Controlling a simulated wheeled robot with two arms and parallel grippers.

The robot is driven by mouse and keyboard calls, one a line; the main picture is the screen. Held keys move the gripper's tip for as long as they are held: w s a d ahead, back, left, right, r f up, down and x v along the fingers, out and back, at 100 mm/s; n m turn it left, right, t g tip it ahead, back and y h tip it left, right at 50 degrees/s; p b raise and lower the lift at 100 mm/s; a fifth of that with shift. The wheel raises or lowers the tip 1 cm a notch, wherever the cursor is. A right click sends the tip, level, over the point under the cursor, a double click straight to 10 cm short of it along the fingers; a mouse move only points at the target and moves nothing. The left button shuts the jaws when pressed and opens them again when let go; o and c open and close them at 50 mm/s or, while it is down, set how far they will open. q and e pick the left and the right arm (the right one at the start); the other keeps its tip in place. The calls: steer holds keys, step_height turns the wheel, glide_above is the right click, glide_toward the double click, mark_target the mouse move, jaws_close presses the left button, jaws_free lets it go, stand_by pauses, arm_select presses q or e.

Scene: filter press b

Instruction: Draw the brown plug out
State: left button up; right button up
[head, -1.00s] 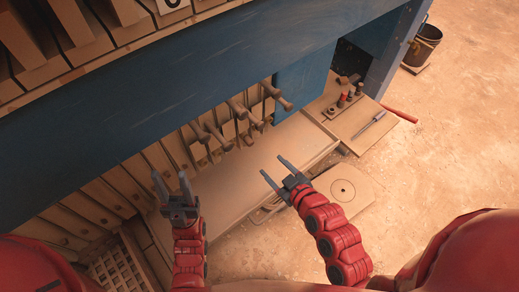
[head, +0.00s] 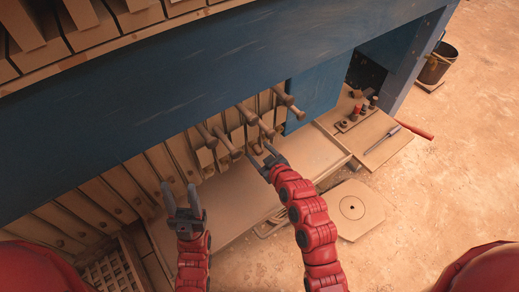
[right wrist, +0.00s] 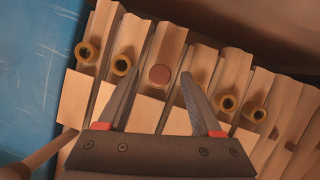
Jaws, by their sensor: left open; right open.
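The brown plug (right wrist: 160,75) shows in the right wrist view as a round reddish-brown disc on one of the wooden plates. Hollow yellow rings (right wrist: 121,65) sit on the plates to either side of it. My right gripper (right wrist: 161,73) is open, with one finger to each side of the plug in the picture; I cannot tell whether they touch it. In the head view my right gripper (head: 259,151) is at the plate row, where I cannot make out the plug. My left gripper (head: 180,187) is open and empty in front of the plates further left.
Several wooden handles (head: 246,113) stick out from the plates near my right gripper. A blue beam (head: 150,110) runs above the plates. A pale tray (head: 235,210) lies below.

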steer(key=shift+w+a, duration=0.1)
steer(key=shift+w, duration=0.05)
jaws_close()
stand_by(0.4)
steer(key=shift+f, duration=0.1)
steer(key=shift+s+d+b, duration=0.3)
steer(key=shift+s, duration=0.1)
steer(key=s+d+b, duration=0.2)
steer(key=s, duration=0.1)
steer(key=shift+s+d, duration=0.25)
steer(key=shift+d, duration=0.05)
stand_by(0.4)
